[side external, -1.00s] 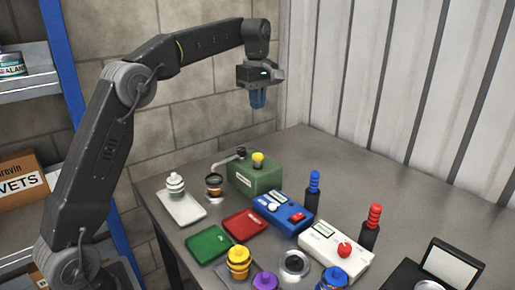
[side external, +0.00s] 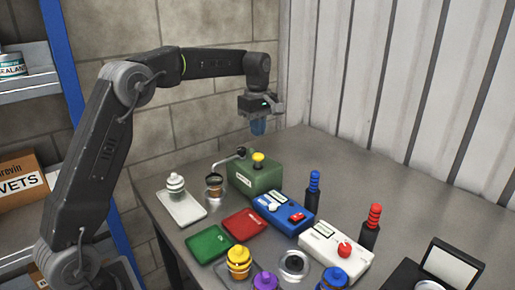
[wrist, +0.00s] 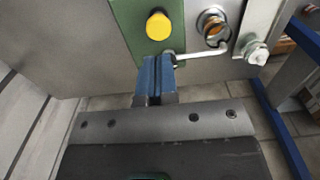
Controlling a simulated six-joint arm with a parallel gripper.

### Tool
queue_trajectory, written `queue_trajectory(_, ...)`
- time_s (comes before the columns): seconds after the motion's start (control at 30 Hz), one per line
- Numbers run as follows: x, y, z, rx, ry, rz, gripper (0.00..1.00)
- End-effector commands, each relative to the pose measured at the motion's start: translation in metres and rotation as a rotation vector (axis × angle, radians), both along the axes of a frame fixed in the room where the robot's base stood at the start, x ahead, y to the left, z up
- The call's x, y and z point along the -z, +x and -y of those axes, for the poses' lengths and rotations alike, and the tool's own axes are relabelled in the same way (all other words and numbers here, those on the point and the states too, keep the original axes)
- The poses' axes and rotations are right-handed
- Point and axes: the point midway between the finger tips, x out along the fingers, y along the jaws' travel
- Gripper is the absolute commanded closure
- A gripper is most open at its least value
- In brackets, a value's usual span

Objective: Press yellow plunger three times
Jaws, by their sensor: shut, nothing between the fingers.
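The yellow plunger (side external: 258,158) stands up from the top of a green box (side external: 258,180) on the grey table. In the wrist view the plunger (wrist: 159,25) shows as a round yellow knob on the green top, ahead of my fingertips. My gripper (side external: 258,131) has blue fingers pointing down, held above the green box and apart from the plunger. In the wrist view the fingers of my gripper (wrist: 158,58) are together with nothing between them.
A bent metal spout (wrist: 196,55) runs from the green box to above a small jar (side external: 214,185). A white tray (side external: 187,208) with a stacked white piece stands left. Blue (side external: 285,212) and white (side external: 335,248) control boxes stand right. The back right table is clear.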

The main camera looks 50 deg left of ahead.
Motion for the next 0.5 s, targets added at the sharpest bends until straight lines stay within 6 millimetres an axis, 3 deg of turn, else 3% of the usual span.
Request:
queue_trajectory(0.2,0.04,0.0,0.0,-0.001,0.0,-0.001,1.0)
queue_trajectory(0.5,0.063,0.0,0.0,-0.002,0.002,0.001,1.0)
